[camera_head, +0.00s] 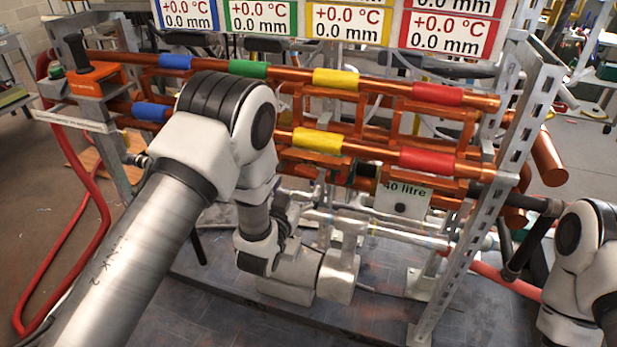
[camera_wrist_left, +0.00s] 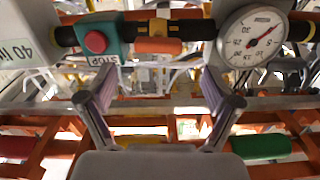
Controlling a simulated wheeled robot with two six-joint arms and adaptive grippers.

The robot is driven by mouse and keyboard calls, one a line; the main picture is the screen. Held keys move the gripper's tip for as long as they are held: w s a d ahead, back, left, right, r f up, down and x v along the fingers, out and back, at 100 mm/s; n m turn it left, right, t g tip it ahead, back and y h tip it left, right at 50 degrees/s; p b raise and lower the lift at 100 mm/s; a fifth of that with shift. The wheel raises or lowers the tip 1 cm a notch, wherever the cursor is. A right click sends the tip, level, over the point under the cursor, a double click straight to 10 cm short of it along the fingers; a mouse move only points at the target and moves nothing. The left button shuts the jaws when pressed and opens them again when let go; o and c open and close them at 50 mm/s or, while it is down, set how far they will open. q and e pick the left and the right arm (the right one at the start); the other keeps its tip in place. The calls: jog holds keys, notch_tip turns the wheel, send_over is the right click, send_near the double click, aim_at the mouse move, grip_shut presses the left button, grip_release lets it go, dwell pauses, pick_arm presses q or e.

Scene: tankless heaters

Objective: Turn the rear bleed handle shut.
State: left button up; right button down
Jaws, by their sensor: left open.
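An orange lever (camera_wrist_left: 158,46), which looks like the bleed handle, lies along a dark pipe in the left wrist view. A yellow fitting (camera_wrist_left: 158,27) joins it to the pipe. My left gripper (camera_wrist_left: 158,88) is open and empty, with one finger on each side of the lever's line; the lever is beyond the fingertips, apart from them. In the head view my left wrist (camera_head: 300,272) is low in front of the pipe rack; I cannot make out the fingers or the lever there. My right arm shows at the right edge, its gripper out of view.
A green STOP box with a red button (camera_wrist_left: 95,42) and a round gauge (camera_wrist_left: 252,38) flank the lever. Copper pipes with coloured sleeves (camera_head: 330,80) and a slotted metal post (camera_head: 490,220) crowd the rack. A red hose (camera_head: 92,230) loops at left.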

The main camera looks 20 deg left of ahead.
aim_at(306, 173)
pick_arm(q)
jog(key=w, duration=0.7)
jog(key=shift+d, duration=0.25)
jog(key=shift+s, duration=0.1)
jog(key=c, duration=1.2)
